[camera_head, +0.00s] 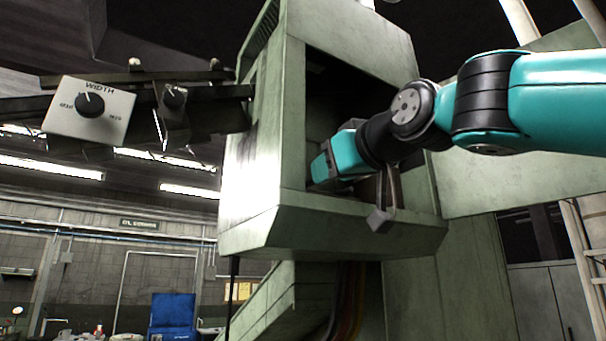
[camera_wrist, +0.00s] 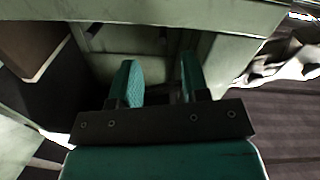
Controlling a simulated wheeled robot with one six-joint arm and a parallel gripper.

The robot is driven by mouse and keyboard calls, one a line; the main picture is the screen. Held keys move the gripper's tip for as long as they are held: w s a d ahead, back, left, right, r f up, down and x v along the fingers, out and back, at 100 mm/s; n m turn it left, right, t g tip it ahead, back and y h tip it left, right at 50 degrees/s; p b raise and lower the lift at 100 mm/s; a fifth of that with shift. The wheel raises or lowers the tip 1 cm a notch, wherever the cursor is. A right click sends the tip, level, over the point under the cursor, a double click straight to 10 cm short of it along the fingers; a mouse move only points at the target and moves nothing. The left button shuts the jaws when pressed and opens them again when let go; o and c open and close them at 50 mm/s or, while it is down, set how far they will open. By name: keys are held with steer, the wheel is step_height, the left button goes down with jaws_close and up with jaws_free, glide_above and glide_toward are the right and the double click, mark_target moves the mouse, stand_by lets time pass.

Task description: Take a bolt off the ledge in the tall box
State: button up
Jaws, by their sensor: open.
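The tall box (camera_head: 262,190) is a pale green metal cabinet with an open front, in the middle of the head view. My arm reaches in through the opening from the right. In the wrist view my gripper (camera_wrist: 158,78) has its two teal fingers apart, with nothing seen held between them. A green wall or edge of the box (camera_wrist: 200,48) lies just beyond the fingertips. A narrow dark shape shows between the fingers, too dim to name.
A small grey block on a bracket (camera_head: 379,220) sits at the opening's lower front edge, close under my arm. A WIDTH dial box (camera_head: 90,112) is on a dark bar to the left. An open green door panel (camera_head: 520,170) stands to the right.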

steer(key=p+x, duration=0.4)
steer(key=shift+w+a, duration=0.25)
steer(key=shift+w+a+f, duration=0.15)
steer(key=shift+w+a, duration=0.1)
steer(key=shift+w, duration=0.15)
jaws_close()
